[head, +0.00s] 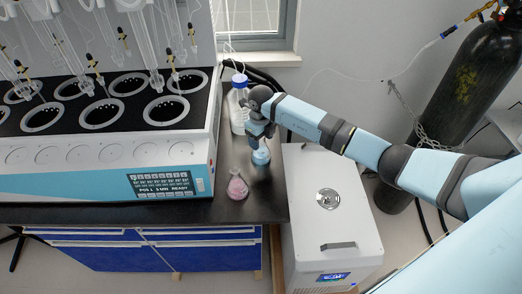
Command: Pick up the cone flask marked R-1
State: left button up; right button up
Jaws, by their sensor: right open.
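Two small cone flasks stand on the dark bench top to the right of the distiller. One holds pink liquid (237,188) and is nearer the bench's front edge. The other, with blue liquid (261,157), stands farther back and to the right. My right gripper (259,141) points down right at the top of the blue flask and is open; it hides that flask's neck. I cannot tell whether the fingers touch it. No R-1 marking is readable on either flask. My left gripper is not in view.
The multi-position distiller (100,185) fills the left of the bench. A clear bottle with a blue cap (238,108) stands behind the gripper. A white chiller box (330,195) is right of the bench, and a dark gas cylinder (465,90) stands farther right.

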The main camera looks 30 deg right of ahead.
jog(key=shift+c, duration=0.3)
grip_shut()
jog(key=shift+r, duration=0.25)
